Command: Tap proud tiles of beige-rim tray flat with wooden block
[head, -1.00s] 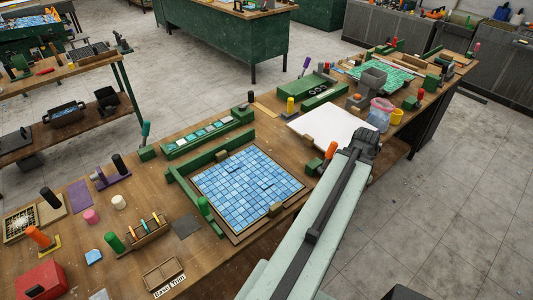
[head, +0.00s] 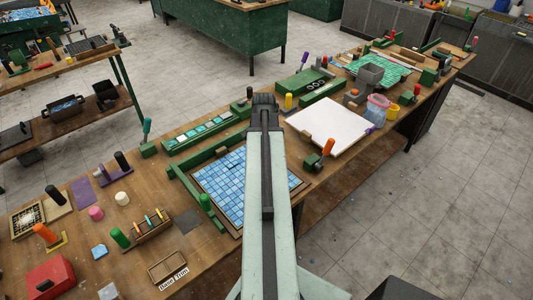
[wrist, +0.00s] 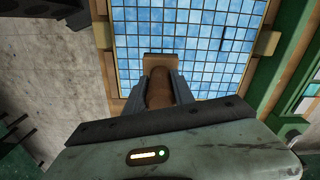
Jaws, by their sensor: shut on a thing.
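The beige-rim tray (wrist: 122,62) holds a sheet of square blue tiles (head: 219,182); my arm covers its right part in the head view. The tiles (wrist: 190,45) fill the upper middle of the wrist view, with a darker, uneven seam right of centre. I cannot tell which tiles stand proud. My gripper (wrist: 161,84) is shut on the wooden block (wrist: 158,62). The block shows over the tray's near part in the wrist view; whether it touches the tiles is unclear. In the head view my gripper is hidden behind my arm.
A green angled fence (head: 185,186) borders the tray. A small wooden piece (wrist: 267,43) sits at the rim. A white board (head: 329,124) and an orange-handled tool (head: 327,148) stand right of my arm. A strip holder (head: 203,128) lies behind; a marker rack (head: 151,226) stands front left.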

